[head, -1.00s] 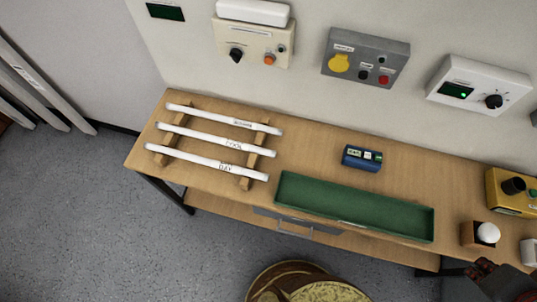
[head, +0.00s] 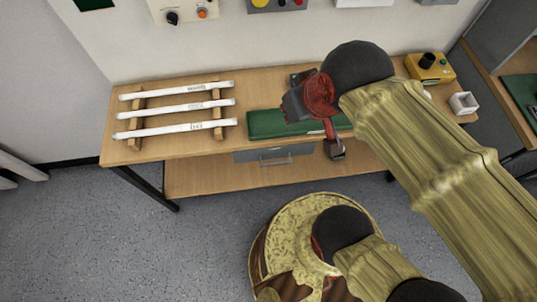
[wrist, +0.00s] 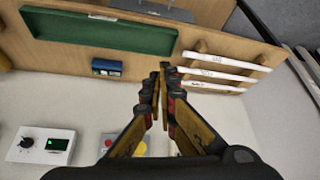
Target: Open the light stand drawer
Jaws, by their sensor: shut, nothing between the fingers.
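The light stand drawer (head: 250,156) is a grey front under the tabletop, with a bar handle (head: 276,162). It looks shut. In the wrist view, which shows the table upside down, a grey strip near the top edge may be part of the drawer, but I cannot tell. My gripper (head: 336,150) is at the table's front edge in the head view, to the right of the handle and apart from it. In the wrist view, its fingers (wrist: 164,70) are together with nothing between them.
A green tray (head: 270,125) lies on the wooden table, partly hidden by my arm. Several white tubes rest on a wooden rack (head: 135,130) at left. A blue box (wrist: 106,67) shows in the wrist view. A lower shelf (head: 210,178) runs beneath the drawer.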

